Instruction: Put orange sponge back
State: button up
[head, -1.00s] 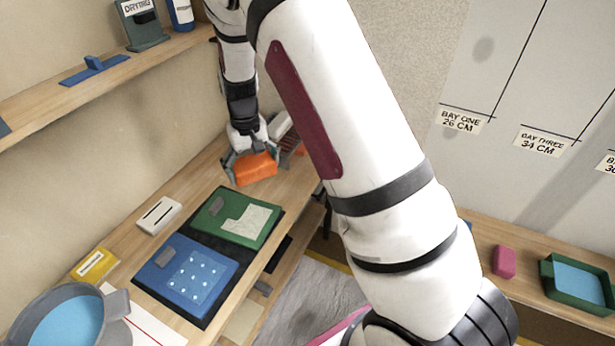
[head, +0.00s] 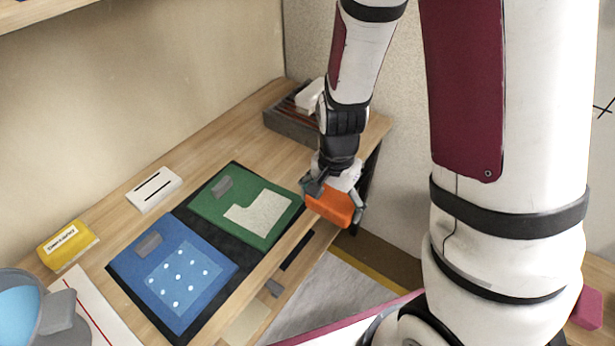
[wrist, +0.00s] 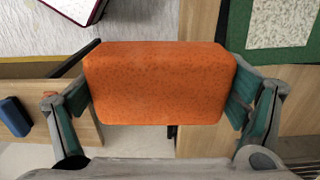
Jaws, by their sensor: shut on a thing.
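The orange sponge (head: 332,203) is a rounded block held in my gripper (head: 334,200) near the right front edge of the wooden bench. In the wrist view the sponge (wrist: 160,82) fills the space between the two fingers, which press on its short ends. Below it the wrist view shows the bench edge and a gap with the floor beyond. No empty place marked for the sponge can be made out for certain.
A green board (head: 225,208) and a blue board (head: 165,285) lie on a black mat. A slatted grey tray (head: 290,122) with a white block stands at the back. A yellow block (head: 68,246), a white block (head: 153,189) and a grey bucket (head: 50,325) are on the left.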

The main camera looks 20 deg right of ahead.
send_near(308, 168)
jog(key=s+f, duration=0.1)
jog(key=s, duration=0.1)
jog(key=s+f, duration=0.1)
jog(key=f, duration=0.1)
jog(key=shift+s+a+b, duration=0.35)
jog(key=shift+s+a, duration=0.05)
jog(key=shift+w+f, duration=0.3)
jog(key=shift+f, duration=0.3)
jog(key=shift+w+f, duration=0.25)
jog(key=shift+f, duration=0.75)
jog(key=shift+f, duration=0.1)
jog(key=shift+f, duration=0.4)
jog(key=o, duration=0.9)
